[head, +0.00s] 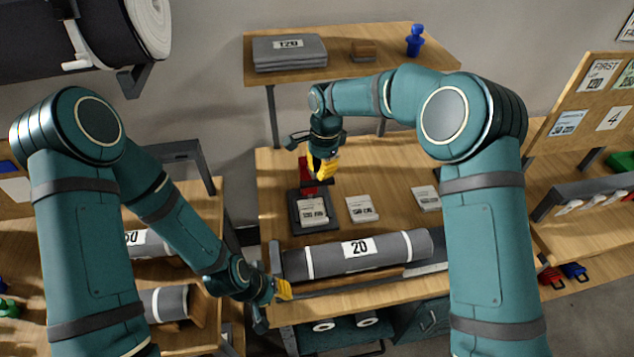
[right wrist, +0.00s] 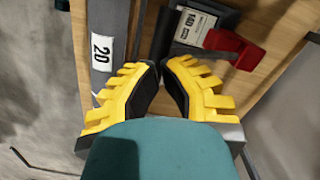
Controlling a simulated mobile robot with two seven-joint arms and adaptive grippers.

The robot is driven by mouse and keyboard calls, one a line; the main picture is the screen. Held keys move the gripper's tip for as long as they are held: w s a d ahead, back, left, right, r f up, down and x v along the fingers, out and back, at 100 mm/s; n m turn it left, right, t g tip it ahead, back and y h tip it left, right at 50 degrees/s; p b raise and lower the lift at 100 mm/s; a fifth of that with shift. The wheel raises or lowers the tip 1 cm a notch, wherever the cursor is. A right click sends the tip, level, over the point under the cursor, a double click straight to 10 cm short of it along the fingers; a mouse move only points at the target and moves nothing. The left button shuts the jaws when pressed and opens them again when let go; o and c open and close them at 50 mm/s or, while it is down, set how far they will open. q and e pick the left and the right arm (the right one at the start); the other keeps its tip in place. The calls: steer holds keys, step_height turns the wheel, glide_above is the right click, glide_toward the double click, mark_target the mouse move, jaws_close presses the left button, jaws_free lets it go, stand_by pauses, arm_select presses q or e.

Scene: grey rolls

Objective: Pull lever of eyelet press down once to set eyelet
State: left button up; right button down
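The eyelet press stands on the middle table, with a red upper part (head: 308,172) and a dark base. A white printed card (head: 313,212) lies on the base. My right gripper (head: 322,168) is over the press and hides part of it. In the right wrist view, the red part (right wrist: 235,48) is beyond and right of the fingertips, and the card (right wrist: 195,26) is ahead of them. The right gripper's yellow fingers (right wrist: 161,66) nearly meet at the tips, with nothing between them. My left gripper (head: 283,290) is low at the table's front left corner; its fingers are too small to read.
A grey roll marked 20 (head: 358,252) lies along the table's front, also in the right wrist view (right wrist: 102,25). More cards (head: 361,208) lie right of the press. A shelf (head: 350,65) behind holds folded grey material and a blue object (head: 415,40). Tabletop behind the cards is clear.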

mark_target(313, 174)
arm_select(q)
steer(key=shift+f+b, duration=0.6)
arm_select(e)
steer(key=shift+a+f, duration=0.1)
steer(key=shift+f, duration=1.15)
